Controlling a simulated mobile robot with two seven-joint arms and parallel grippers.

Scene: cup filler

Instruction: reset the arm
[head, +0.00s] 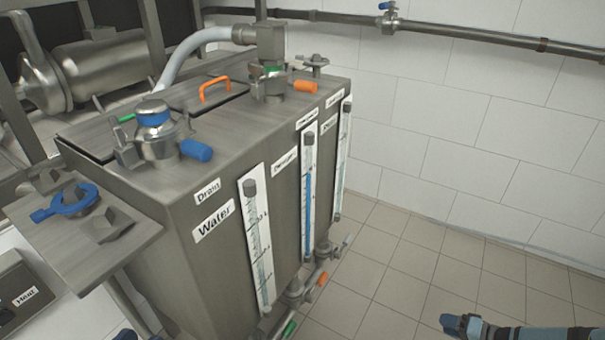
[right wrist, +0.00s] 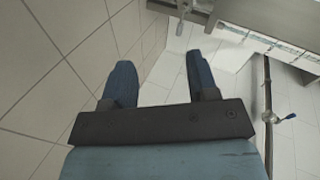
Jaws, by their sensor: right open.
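My right gripper (head: 463,325) shows at the bottom right edge of the head view, over the tiled floor and apart from the tank. In the right wrist view, its two blue fingers (right wrist: 160,64) stand apart with nothing between them. A small dark blue piece at the bottom left of the head view may be part of my left gripper; too little shows to tell its state.
A steel tank (head: 225,170) with gauges, valves and an orange handle (head: 214,88) fills the left and middle. A side shelf holds a blue ring-shaped part (head: 68,203). A pipe (head: 460,33) runs along the white wall. The tiled floor (head: 400,270) at right is clear.

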